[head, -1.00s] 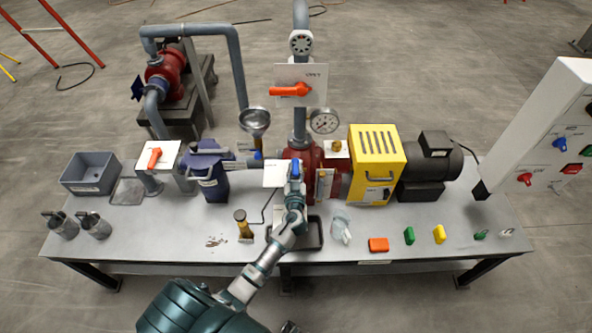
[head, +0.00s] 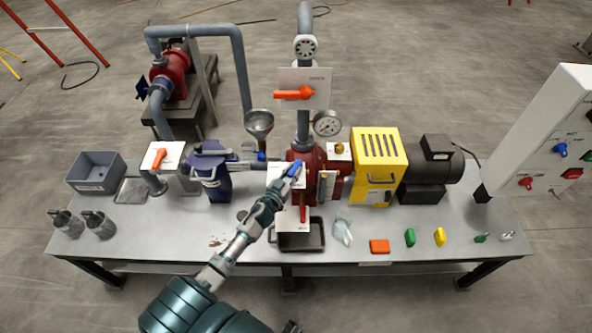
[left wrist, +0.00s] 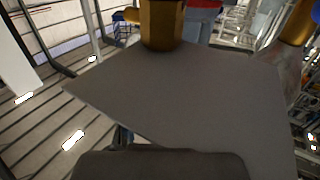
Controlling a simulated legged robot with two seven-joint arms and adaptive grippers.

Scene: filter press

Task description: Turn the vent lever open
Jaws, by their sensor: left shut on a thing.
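The blue lever (head: 295,168) stands in front of a white label plate (head: 277,180) at the red pump body (head: 312,158); I take it as the vent lever, its label being unreadable. Its visible end leans up and to the right. My left gripper (head: 287,179) is shut on the blue lever and covers its lower part. In the left wrist view a grey plate (left wrist: 180,95) fills the middle, with a brass hex fitting (left wrist: 162,25) behind its top edge. The lever cannot be made out there. My right gripper is not in view.
A red lever (head: 303,213) on a white plate hangs just below, over a black tray (head: 310,245). A gauge (head: 327,123) and a yellow guard (head: 377,160) stand close on the right. An orange lever (head: 294,94) sits above. The bench front left is mostly clear.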

